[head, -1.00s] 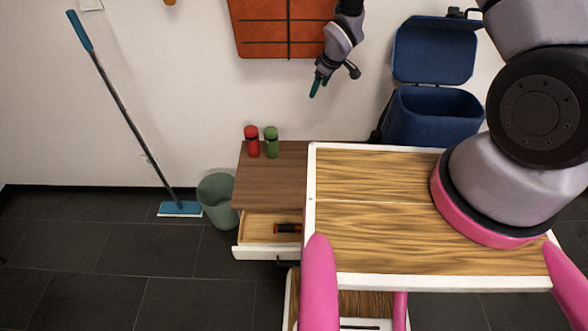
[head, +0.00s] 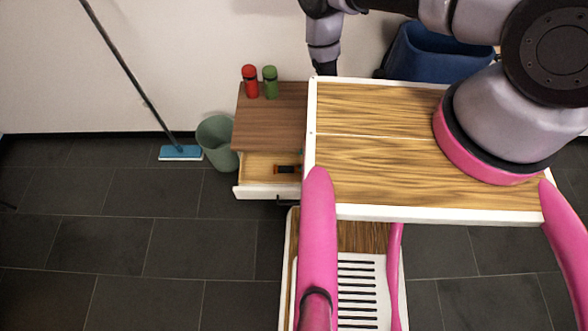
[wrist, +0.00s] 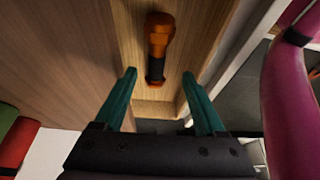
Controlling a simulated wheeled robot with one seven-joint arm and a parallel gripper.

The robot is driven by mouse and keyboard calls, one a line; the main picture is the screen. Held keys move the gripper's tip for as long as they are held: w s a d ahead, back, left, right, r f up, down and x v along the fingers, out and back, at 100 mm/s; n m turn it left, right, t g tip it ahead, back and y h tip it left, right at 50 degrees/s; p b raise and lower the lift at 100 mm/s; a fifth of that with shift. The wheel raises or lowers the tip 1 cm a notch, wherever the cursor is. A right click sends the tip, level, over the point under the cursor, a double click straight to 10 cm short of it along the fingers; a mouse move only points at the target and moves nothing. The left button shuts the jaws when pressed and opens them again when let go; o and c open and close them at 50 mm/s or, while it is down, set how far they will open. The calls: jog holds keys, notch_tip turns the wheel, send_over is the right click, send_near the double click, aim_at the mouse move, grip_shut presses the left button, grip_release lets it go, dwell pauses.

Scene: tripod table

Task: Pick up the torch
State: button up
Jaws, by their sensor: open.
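The torch (head: 287,169), orange with a black grip, lies in the open drawer (head: 262,192) below the brown tabletop. It also shows in the wrist view, where the torch (wrist: 157,48) lies lengthwise on the light wooden drawer floor. My gripper (wrist: 159,74) has its two teal fingers spread apart and empty. In the wrist view the lower, black end of the torch appears between the fingertips; the gripper looks above it, and I see no contact. In the head view my gripper is mostly hidden; only a bit of teal shows beside the torch.
A red bottle (head: 250,81) and a green bottle (head: 270,82) stand on the brown cabinet top (head: 268,125). A green bin (head: 216,142) and a mop (head: 181,152) are at its left. A blue bin (head: 440,52) stands behind.

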aim_at(295, 167)
jog(key=x, duration=0.8)
jog(key=shift+w+d+f, duration=0.1)
jog(key=shift+w+f, duration=0.1)
jog(key=shift+f, duration=0.05)
grip_shut()
